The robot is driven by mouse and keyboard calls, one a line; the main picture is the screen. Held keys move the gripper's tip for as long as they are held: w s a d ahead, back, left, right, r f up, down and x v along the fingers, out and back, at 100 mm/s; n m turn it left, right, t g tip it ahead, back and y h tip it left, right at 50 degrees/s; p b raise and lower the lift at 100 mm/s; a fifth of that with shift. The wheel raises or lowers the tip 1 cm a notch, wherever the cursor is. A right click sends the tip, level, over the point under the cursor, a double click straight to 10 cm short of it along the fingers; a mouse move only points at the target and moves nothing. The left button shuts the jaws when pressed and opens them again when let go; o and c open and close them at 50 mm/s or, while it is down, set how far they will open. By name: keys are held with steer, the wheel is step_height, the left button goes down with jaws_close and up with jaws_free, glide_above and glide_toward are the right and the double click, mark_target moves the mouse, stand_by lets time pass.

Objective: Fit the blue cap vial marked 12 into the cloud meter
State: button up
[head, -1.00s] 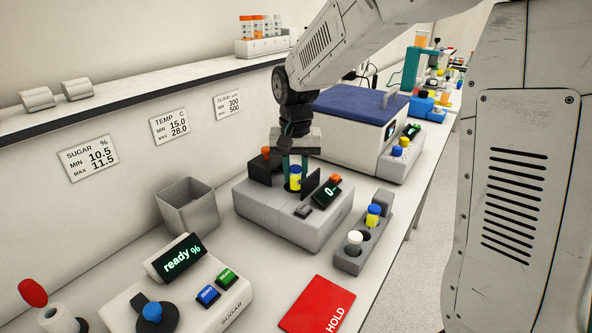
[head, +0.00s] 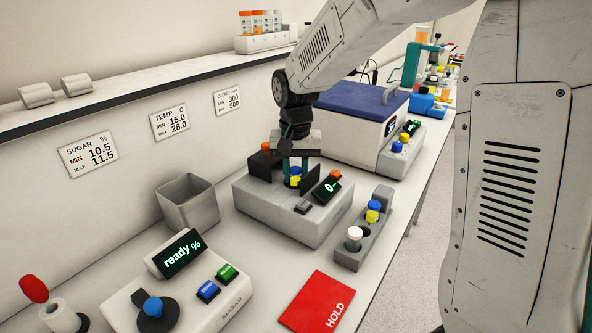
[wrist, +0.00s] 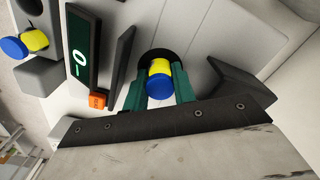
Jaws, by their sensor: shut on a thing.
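A vial with a blue cap and yellow body (wrist: 159,68) is in my gripper (wrist: 161,86), which is shut on it just below the cap. In the head view the same vial (head: 295,182) is upright at the cloud meter (head: 260,205), between its dark flaps, its lower part hidden. In the wrist view its yellow body is over or in the black round well (wrist: 146,62); I cannot tell how deep. The meter's display (head: 326,187) reads 0 with a dash. No number on the vial is legible.
A grey rack (head: 350,255) to the right holds another blue-capped yellow vial (head: 373,212) and a white-capped one (head: 354,238). A red HOLD mat (head: 317,303), a sugar meter (head: 215,315) and a grey bin (head: 188,205) are nearby. A blue-lidded box (head: 355,105) stands behind.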

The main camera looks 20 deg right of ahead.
mark_target(295, 169)
steer(key=shift+f, duration=0.1)
steer(key=o, duration=1.1)
steer(key=shift+a, duration=0.1)
steer(key=shift+c, duration=0.2)
steer(key=shift+s+f, duration=0.1)
steer(key=shift+d, duration=0.2)
step_height(295, 169, up, 8)
steer(key=shift+a+r, duration=0.1)
steer(key=shift+a, duration=0.05)
steer(key=s, duration=0.1)
steer(key=s+f+n, duration=0.1)
steer(key=s, duration=0.1)
steer(key=s+n, duration=0.1)
steer(key=shift+s+d+f+g, duration=0.25)
steer(key=shift+s+g, duration=0.05)
steer(key=shift+g, duration=0.1)
steer(key=s+d+r+n+t, duration=0.1)
steer(key=s, duration=1.1)
steer(key=s+d+r+n+t, duration=0.1)
steer(key=s+d, duration=0.1)
steer(key=s, duration=1.1)
steer(key=shift+n, duration=0.3)
